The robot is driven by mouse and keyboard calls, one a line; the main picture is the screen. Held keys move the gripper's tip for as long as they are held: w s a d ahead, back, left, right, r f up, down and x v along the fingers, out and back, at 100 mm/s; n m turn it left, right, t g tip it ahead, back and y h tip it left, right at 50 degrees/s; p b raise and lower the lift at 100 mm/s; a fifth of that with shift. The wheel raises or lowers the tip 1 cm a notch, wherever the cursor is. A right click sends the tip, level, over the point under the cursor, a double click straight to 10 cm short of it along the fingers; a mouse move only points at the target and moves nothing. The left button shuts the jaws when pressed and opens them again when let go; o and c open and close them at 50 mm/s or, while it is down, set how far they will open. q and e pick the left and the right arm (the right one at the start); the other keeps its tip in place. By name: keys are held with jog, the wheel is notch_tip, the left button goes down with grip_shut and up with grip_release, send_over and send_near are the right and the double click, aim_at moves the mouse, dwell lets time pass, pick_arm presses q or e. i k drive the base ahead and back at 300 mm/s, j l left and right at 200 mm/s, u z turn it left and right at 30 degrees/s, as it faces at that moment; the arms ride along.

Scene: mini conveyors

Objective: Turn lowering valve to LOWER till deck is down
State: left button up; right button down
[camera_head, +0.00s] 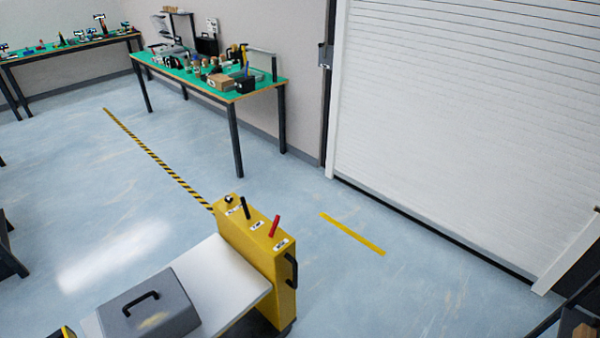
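A yellow lift cart (262,265) stands at the lower middle, with an upright control housing at its far end. On the housing top are a small dark knob (229,199), a black lever (245,208) and a red lever (274,226), each by a white label too small to read. I cannot tell which one is the lowering valve. A black handle (291,270) is on the housing's right side. The pale deck (225,275) lies against the housing and carries a grey case (150,305) with a black handle. The deck's underside is hidden. Neither gripper shows.
A green-topped bench (265,88) with tools and boxes stands at the back wall, another bench (75,45) at far left. A white roller door (450,120) fills the right. Floor between cart and door is clear, with a yellow strip (352,234). Dark frames edge both lower sides.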

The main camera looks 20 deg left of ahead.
aim_at(229, 198)
jog(key=i+l+z, duration=0.15)
jog(key=i+z, duration=0.2)
jog(key=i, duration=0.65)
jog(key=i+j+z, duration=0.1)
jog(key=i+z, duration=0.2)
jog(key=i, duration=0.75)
jog(key=i+u, duration=0.7)
jog(key=i+l+u, duration=0.15)
jog(key=u, duration=0.15)
jog(key=i+j+u, duration=0.1)
jog(key=u, duration=0.4)
jog(key=i+u, duration=0.3)
jog(key=u, duration=0.15)
jog(key=i+u, duration=0.2)
jog(key=u, duration=0.3)
jog(key=i+l+u, duration=0.15)
jog(key=u, duration=0.35)
jog(key=i+l+u, duration=0.2)
jog(key=u, duration=0.25)
